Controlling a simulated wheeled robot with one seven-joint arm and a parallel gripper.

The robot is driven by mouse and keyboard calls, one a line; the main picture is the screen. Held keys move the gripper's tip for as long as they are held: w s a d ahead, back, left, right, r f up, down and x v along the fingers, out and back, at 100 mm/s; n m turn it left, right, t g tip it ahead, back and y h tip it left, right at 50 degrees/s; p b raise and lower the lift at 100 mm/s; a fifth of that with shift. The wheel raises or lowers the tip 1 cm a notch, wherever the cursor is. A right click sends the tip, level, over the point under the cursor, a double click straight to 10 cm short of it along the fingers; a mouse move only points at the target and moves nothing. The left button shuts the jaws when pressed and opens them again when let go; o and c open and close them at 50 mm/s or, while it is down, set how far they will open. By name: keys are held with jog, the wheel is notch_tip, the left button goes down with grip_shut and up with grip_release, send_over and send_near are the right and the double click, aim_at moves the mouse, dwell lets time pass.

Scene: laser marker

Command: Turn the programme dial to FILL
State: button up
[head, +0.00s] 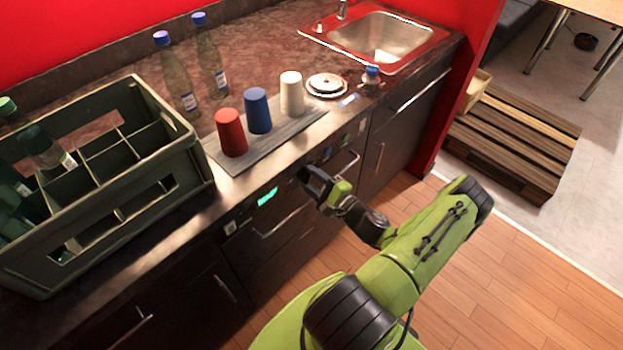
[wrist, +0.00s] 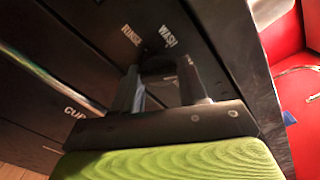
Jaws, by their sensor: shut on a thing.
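My gripper (head: 318,182) is at the front panel of the machine under the counter. In the wrist view its two fingers (wrist: 158,84) are shut on the dark programme dial (wrist: 158,65), one on each side. The words RINSE and WASH show in white on the panel beyond the dial. The word FILL does not show. Which mark the dial points to cannot be told, as the fingers and shadow cover much of it. In the head view the dial is hidden behind my gripper.
A green-lit display (head: 267,197) is on the panel left of my gripper. Above, red (head: 231,133), blue (head: 257,111) and white (head: 291,94) cups stand on a grey mat. A crate (head: 190,165) with bottles stands at left, a sink (head: 385,40) at the back right.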

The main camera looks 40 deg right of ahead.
jog(key=o, duration=1.1)
jog(key=shift+c, duration=0.2)
jog(key=s+p, duration=0.1)
jog(key=s, duration=1.4)
jog(key=shift+s+d, duration=0.2)
jog(key=shift+s, duration=0.2)
